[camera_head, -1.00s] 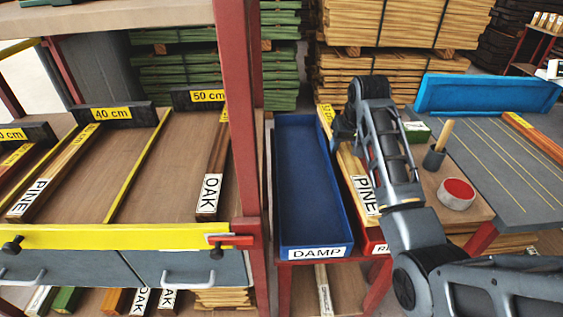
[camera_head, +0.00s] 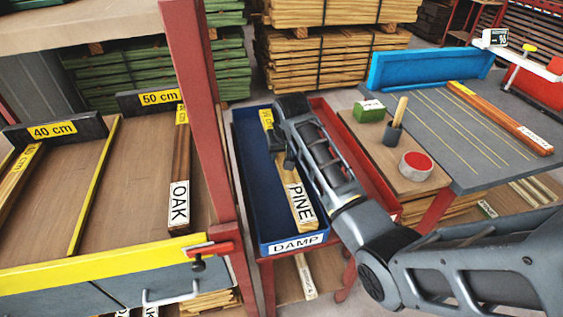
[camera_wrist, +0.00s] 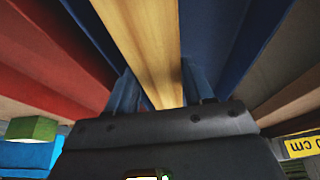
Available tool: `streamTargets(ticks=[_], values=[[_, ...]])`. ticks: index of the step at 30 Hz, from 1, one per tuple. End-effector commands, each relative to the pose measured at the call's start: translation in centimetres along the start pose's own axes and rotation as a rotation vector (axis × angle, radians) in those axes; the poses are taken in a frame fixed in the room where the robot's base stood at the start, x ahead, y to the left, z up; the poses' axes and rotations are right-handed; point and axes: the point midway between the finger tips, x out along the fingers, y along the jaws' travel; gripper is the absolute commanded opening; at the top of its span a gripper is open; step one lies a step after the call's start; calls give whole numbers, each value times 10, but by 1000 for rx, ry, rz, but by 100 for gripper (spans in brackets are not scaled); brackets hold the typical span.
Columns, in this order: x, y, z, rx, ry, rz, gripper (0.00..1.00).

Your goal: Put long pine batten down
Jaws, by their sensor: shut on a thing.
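The long pine batten (camera_head: 296,195) has a white PINE label at its near end and a yellow label at its far end. It lies lengthwise within the outline of the blue tray marked DAMP (camera_head: 252,215). My gripper (camera_head: 284,157) is shut on the batten around its middle. In the wrist view the batten (camera_wrist: 145,40) runs between my two fingers (camera_wrist: 160,88), with blue tray surface on both sides. I cannot tell whether the batten touches the tray floor.
A red tray (camera_head: 345,130) adjoins the blue one on the right. Left is a red post (camera_head: 200,100) and a rack with an OAK batten (camera_head: 181,165).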

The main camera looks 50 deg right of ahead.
Motion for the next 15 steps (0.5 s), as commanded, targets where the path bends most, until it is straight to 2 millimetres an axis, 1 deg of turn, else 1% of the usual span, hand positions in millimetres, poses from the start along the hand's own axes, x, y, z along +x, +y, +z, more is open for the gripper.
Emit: streamTargets(ticks=[2, 9, 12, 15], values=[[3, -2, 2, 0, 1, 0, 6], [31, -2, 14, -1, -2, 0, 6], [37, -2, 16, -1, 1, -1, 6], [38, -2, 16, -1, 2, -1, 6]])
